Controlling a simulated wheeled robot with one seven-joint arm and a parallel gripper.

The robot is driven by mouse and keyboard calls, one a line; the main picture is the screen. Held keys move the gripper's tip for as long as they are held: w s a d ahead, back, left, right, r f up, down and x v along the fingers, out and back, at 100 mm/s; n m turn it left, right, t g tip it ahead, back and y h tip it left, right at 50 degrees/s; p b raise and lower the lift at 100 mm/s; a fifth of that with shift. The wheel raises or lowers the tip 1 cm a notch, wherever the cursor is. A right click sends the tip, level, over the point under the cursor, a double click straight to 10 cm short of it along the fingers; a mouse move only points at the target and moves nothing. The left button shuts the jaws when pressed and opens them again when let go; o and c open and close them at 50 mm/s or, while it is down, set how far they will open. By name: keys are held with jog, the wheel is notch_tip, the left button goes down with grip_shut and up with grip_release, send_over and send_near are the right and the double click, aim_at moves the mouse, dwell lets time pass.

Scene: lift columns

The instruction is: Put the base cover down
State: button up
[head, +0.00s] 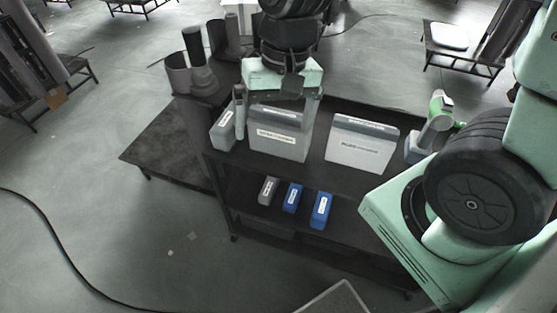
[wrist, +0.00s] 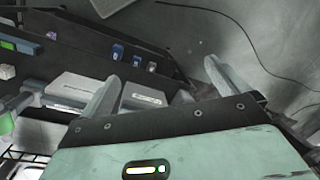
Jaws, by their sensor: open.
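My gripper (head: 277,112) hangs over the dark cart at the top middle of the head view, just above a labelled grey box. Its two fingers stand wide apart, and in the wrist view the gripper (wrist: 162,76) has nothing held between them. No part is clearly recognisable as the base cover. Dark curved shell-like pieces (head: 178,75) stand at the cart's left end, beside a grey cylinder (head: 203,80); I cannot tell whether one of them is the cover. My wrist hides part of the cart's far side.
The dark cart (head: 314,170) carries a left grey box (head: 279,145) and a right grey box (head: 360,153). Small blue bins (head: 321,210) and a grey bin (head: 268,190) sit on its lower shelf. A green-and-grey tool (head: 436,122) stands at the right end. Floor at left is mostly clear.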

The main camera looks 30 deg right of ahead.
jog(key=s+a+r+n+h, duration=0.1)
jog(key=s+a+n, duration=0.4)
jog(key=s+n, duration=0.5)
jog(key=shift+a+r, duration=0.15)
jog(key=shift+r, duration=0.35)
